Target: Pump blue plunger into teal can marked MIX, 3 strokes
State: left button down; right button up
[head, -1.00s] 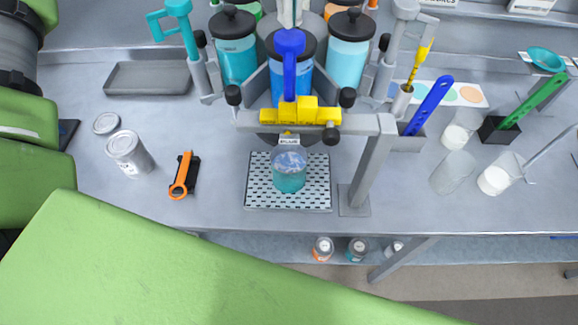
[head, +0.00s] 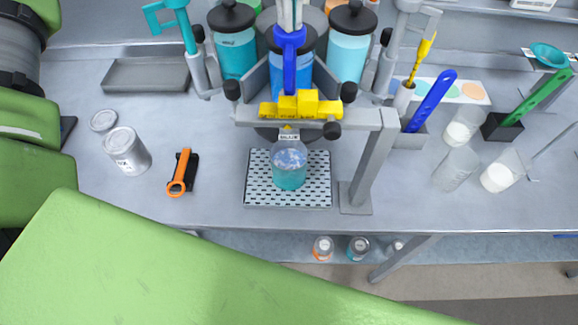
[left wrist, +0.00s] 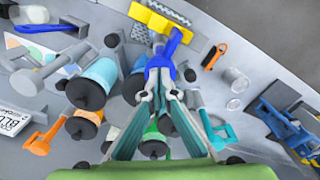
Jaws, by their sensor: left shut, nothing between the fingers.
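The blue plunger handle (head: 290,75) rises behind the yellow block at the middle of the station; it also shows in the left wrist view (left wrist: 177,38). My left gripper (head: 291,20) is shut and empty, with its tips at the upper end of the blue handle. In the left wrist view its fingertips (left wrist: 160,70) lie against or just above that end; I cannot tell if they touch. A clear can with teal contents (head: 289,170) stands upright under the yellow block on a perforated tray (head: 318,196). I cannot read MIX on it. My right gripper is out of view.
Lidded canisters, teal (head: 234,52) and light blue (head: 348,55), flank the blue one. A grey frame post (head: 370,165) stands right of the tray. Glassware (head: 455,168) stands right.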

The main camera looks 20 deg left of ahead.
pick_arm(q)
jog(key=shift+f+b, duration=0.9)
jog(key=shift+f, duration=0.65)
jog(key=shift+r, duration=0.1)
notch_tip(320, 180, up, 5)
jog(key=p, duration=0.5)
jog(key=shift+f, duration=0.25)
jog(key=shift+f+b, duration=1.75)
jog(key=shift+f, duration=0.65)
jog(key=shift+r, duration=0.15)
